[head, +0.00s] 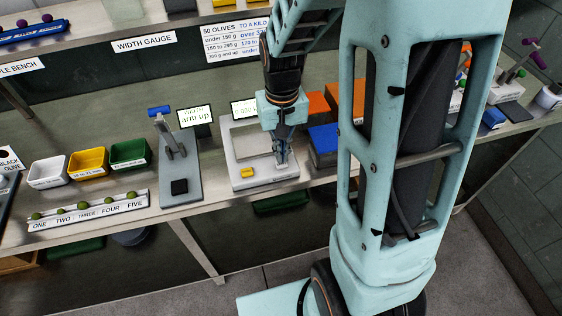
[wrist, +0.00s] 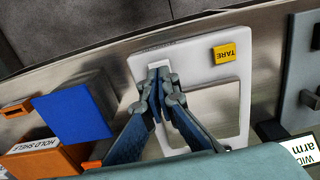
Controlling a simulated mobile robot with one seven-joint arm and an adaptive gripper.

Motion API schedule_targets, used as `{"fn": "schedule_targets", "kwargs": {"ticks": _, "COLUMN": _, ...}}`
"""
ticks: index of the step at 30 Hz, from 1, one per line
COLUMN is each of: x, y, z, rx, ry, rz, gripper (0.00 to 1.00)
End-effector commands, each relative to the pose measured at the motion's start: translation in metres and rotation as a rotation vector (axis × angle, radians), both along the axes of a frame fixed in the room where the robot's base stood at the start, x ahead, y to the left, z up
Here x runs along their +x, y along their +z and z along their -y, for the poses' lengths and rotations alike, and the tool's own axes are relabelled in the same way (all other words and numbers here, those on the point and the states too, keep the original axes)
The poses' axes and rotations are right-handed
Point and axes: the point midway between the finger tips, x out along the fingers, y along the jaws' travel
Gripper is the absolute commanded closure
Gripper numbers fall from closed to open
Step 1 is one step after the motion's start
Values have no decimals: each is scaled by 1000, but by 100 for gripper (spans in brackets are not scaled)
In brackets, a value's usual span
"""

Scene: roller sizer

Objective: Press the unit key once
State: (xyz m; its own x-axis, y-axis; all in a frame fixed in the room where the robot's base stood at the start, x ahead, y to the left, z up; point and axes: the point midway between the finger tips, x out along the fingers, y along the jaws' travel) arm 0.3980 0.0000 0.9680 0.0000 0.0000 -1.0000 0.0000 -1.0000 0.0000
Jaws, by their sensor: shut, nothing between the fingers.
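The scale (head: 240,157) is a pale unit with a metal weighing plate, on the bench in the middle of the head view; it also shows in the wrist view (wrist: 190,50). A yellow key marked TARE (wrist: 230,52) sits on its front part and shows in the head view (head: 247,172). A pale key without a readable label (wrist: 160,64), apparently the unit key, lies at my fingertips, partly hidden by them. My gripper (head: 281,160) is shut and empty, pointing down over it. In the wrist view its tips (wrist: 159,82) overlap this key; I cannot tell whether they touch.
A display (head: 244,108) stands behind the scale, partly hidden by my arm. A blue block (head: 323,138) and orange blocks stand to the right. A width gauge with a blue-topped lever (head: 160,111) stands to the left, beside white, yellow and green bins (head: 128,152).

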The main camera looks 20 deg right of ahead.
Motion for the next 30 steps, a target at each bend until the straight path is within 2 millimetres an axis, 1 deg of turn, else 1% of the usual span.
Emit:
{"fn": "schedule_targets", "kwargs": {"ticks": 5, "x": 0, "y": 10, "z": 0, "rx": 0, "ry": 0, "rz": 1, "gripper": 100}}
{"fn": "schedule_targets", "kwargs": {"ticks": 12, "x": 0, "y": 36, "z": 0, "rx": 0, "ry": 0, "rz": 1, "gripper": 100}}
{"fn": "schedule_targets", "kwargs": {"ticks": 17, "x": 0, "y": 50, "z": 0, "rx": 0, "ry": 0, "rz": 0, "gripper": 100}}
{"fn": "schedule_targets", "kwargs": {"ticks": 30, "x": 0, "y": 50, "z": 0, "rx": 0, "ry": 0, "rz": 0, "gripper": 100}}
